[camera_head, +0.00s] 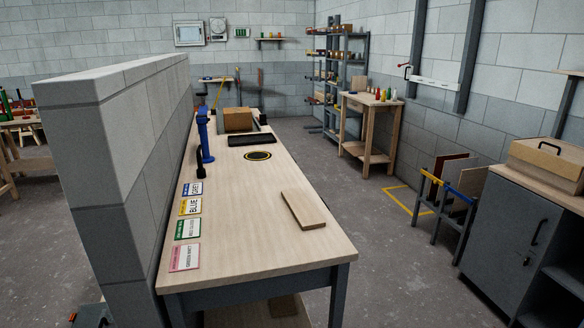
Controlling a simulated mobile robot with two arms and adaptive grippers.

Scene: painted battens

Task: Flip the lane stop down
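No part is clearly marked as the lane stop. A blue upright post (205,136) with a black lower part (199,160) stands at the left edge of the long wooden bench (257,212), close to the wall; I cannot tell whether it is the stop. A wooden block or box (238,120) sits behind it at the bench's far end. A black pad (250,140) and a black disc with a yellow ring (257,156) lie in front of the box. A loose board (303,210) lies flat on the bench's right side. Neither of my grippers is in view.
Several colored label cards (189,206) line the bench's left edge beside a grey block wall (95,150). The floor between bench and rack is clear.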

